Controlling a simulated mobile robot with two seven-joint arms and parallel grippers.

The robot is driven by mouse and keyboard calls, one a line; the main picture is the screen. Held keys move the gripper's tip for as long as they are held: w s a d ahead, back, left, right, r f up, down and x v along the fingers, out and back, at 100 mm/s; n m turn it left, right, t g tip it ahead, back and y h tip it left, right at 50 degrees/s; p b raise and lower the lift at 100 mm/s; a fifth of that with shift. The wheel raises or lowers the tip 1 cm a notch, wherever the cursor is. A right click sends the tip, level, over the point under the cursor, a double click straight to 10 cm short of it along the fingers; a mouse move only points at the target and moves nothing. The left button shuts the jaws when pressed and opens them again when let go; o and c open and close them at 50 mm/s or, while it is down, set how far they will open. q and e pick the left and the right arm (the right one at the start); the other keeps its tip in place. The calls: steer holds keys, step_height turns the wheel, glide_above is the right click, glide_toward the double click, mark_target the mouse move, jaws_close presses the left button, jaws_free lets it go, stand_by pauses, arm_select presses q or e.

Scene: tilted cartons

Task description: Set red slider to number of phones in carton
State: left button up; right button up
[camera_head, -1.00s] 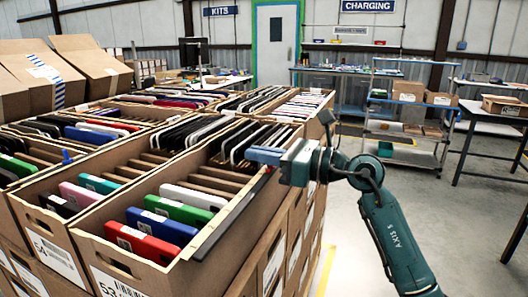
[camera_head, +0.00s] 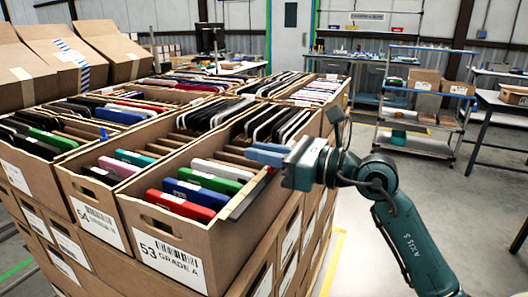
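The open carton marked 53 GRADE A (camera_head: 168,262) is at the front, with phones standing in slots. A red phone (camera_head: 180,205), a blue phone (camera_head: 196,193), a green phone (camera_head: 209,180) and a white phone (camera_head: 224,169) stand at its near end. Empty cardboard slots follow, then several dark, white-edged phones (camera_head: 275,122) at the back. A dark strip (camera_head: 250,196) runs along its right rim. My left gripper is out of view.
More phone-filled cartons stand beside and behind, including the neighbouring carton (camera_head: 98,222) with coloured phones. Tall open-flapped cartons (camera_head: 105,48) stand at the back left. A shelf cart (camera_head: 412,143) is at the right. The floor right of the stack is clear.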

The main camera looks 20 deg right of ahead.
steer(key=shift+o, duration=1.2)
